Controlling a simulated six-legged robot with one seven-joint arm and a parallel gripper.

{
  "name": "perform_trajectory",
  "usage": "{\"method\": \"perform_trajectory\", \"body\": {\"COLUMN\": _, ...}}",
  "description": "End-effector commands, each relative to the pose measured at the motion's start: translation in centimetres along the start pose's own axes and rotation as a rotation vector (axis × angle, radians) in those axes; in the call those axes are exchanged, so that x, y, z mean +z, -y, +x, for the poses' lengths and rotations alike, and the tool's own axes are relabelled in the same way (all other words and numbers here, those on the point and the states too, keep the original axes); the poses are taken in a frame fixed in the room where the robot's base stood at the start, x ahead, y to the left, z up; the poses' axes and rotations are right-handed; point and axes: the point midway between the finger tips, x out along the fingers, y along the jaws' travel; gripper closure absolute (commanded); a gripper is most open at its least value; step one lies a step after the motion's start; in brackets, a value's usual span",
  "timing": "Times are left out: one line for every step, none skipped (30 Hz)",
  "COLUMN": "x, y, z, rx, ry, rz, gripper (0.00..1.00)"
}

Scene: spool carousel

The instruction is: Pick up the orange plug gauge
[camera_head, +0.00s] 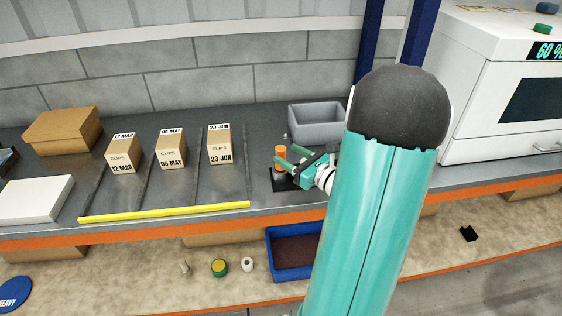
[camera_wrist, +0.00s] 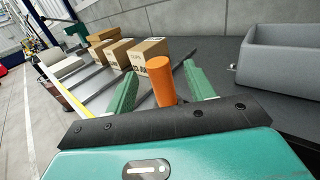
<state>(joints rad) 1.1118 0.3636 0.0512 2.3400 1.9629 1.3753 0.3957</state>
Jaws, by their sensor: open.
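The orange plug gauge (camera_wrist: 161,82) stands upright between the two green fingers of my gripper (camera_wrist: 163,92) in the wrist view. Gaps show between it and the fingers, and its lower end is hidden behind the dark front edge of my gripper. In the head view the gauge (camera_head: 280,152) shows its orange top above a dark block or base on the bench. My gripper (camera_head: 284,162) is open around it there, reaching in from the right.
A grey bin (camera_head: 316,124) stands behind my gripper. Several dated clip boxes (camera_head: 171,148) stand to the left, behind a yellow strip (camera_head: 165,212). A white machine (camera_head: 500,85) is at the right. A blue tray (camera_head: 290,255) lies on the lower shelf.

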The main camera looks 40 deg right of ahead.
Motion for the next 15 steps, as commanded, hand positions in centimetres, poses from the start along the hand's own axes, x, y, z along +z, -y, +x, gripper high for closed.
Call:
{"method": "perform_trajectory", "body": {"x": 0.0, "y": -0.2, "z": 0.9, "rx": 0.004, "ry": 0.001, "rz": 0.0, "gripper": 0.46}}
{"method": "perform_trajectory", "body": {"x": 0.0, "y": -0.2, "z": 1.4, "rx": 0.004, "ry": 0.001, "rz": 0.0, "gripper": 0.46}}
{"method": "perform_trajectory", "body": {"x": -0.1, "y": -0.3, "z": 2.0, "rx": 0.004, "ry": 0.001, "rz": 0.001, "gripper": 0.46}}
{"method": "perform_trajectory", "body": {"x": -0.1, "y": -0.3, "z": 2.5, "rx": 0.004, "ry": 0.0, "rz": 0.001, "gripper": 0.46}}
{"method": "perform_trajectory", "body": {"x": -0.1, "y": -0.2, "z": 2.9, "rx": 0.004, "ry": 0.001, "rz": 0.001, "gripper": 0.46}}
{"method": "perform_trajectory", "body": {"x": 0.0, "y": -0.2, "z": 3.3, "rx": 0.003, "ry": 0.001, "rz": 0.0, "gripper": 0.46}}
{"method": "perform_trajectory", "body": {"x": 0.0, "y": -0.2, "z": 3.5, "rx": 0.002, "ry": 0.001, "rz": 0.0, "gripper": 0.46}}
{"method": "perform_trajectory", "body": {"x": 0.0, "y": -0.2, "z": 3.7, "rx": 0.002, "ry": 0.0, "rz": 0.0, "gripper": 0.46}}
{"method": "perform_trajectory", "body": {"x": 0.0, "y": -0.2, "z": 3.8, "rx": 0.002, "ry": 0.0, "rz": 0.0, "gripper": 0.46}}
{"method": "perform_trajectory", "body": {"x": 0.0, "y": -0.2, "z": 3.9, "rx": 0.002, "ry": 0.0, "rz": 0.0, "gripper": 0.46}}
{"method": "perform_trajectory", "body": {"x": 0.0, "y": -0.2, "z": 3.9, "rx": 0.002, "ry": 0.0, "rz": 0.0, "gripper": 0.46}}
{"method": "perform_trajectory", "body": {"x": 0.0, "y": -0.2, "z": 3.9, "rx": 0.001, "ry": 0.0, "rz": 0.0, "gripper": 0.46}}
{"method": "perform_trajectory", "body": {"x": 0.0, "y": -0.2, "z": 3.9, "rx": 0.001, "ry": 0.0, "rz": 0.0, "gripper": 0.46}}
{"method": "perform_trajectory", "body": {"x": 0.0, "y": -0.2, "z": 3.8, "rx": 0.001, "ry": 0.0, "rz": 0.0, "gripper": 0.46}}
{"method": "perform_trajectory", "body": {"x": 0.0, "y": -0.2, "z": 3.8, "rx": 0.001, "ry": 0.0, "rz": 0.0, "gripper": 0.46}}
